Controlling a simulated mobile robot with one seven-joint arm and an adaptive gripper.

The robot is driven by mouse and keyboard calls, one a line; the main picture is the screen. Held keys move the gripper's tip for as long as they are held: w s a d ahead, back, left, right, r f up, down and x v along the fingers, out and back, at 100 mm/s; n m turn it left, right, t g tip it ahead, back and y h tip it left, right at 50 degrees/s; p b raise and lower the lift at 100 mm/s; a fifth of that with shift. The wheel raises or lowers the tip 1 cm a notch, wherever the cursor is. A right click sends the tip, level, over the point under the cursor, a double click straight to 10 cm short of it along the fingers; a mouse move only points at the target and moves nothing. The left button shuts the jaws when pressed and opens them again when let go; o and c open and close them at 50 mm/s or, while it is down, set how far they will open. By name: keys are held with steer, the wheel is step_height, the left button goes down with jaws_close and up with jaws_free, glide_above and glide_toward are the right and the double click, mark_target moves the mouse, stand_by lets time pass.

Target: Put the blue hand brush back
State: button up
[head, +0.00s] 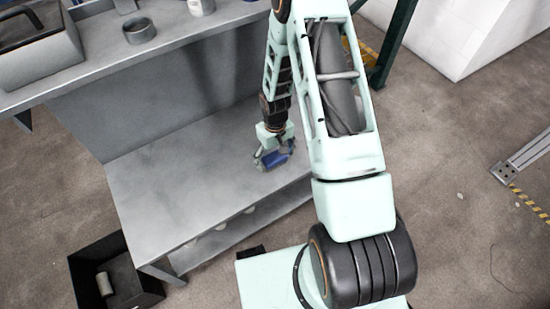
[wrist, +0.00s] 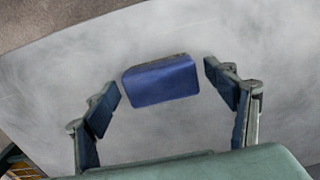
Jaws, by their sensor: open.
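The blue hand brush (wrist: 160,82) shows in the wrist view as a short blue block with a dark strip along its far edge. It lies on the grey lower surface of the workbench (head: 180,175). My gripper (wrist: 163,84) is open, with one finger to the left of the brush and one to the right. Clear gaps show on both sides, and the fingers do not appear to touch it. In the head view the brush (head: 275,159) is a small blue patch at my gripper (head: 272,157), partly hidden by the fingers. Bristles cannot be made out.
The upper bench top holds a grey toolbox (head: 38,50), a round grey dish (head: 139,31) and a pale can (head: 201,6). A black open bin (head: 113,275) with a light cylinder (head: 104,284) stands on the floor. The lower surface left of my gripper is clear.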

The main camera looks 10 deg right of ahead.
mark_target(275, 158)
step_height(275, 158, up, 11)
steer(key=p, duration=0.2)
stand_by(0.5)
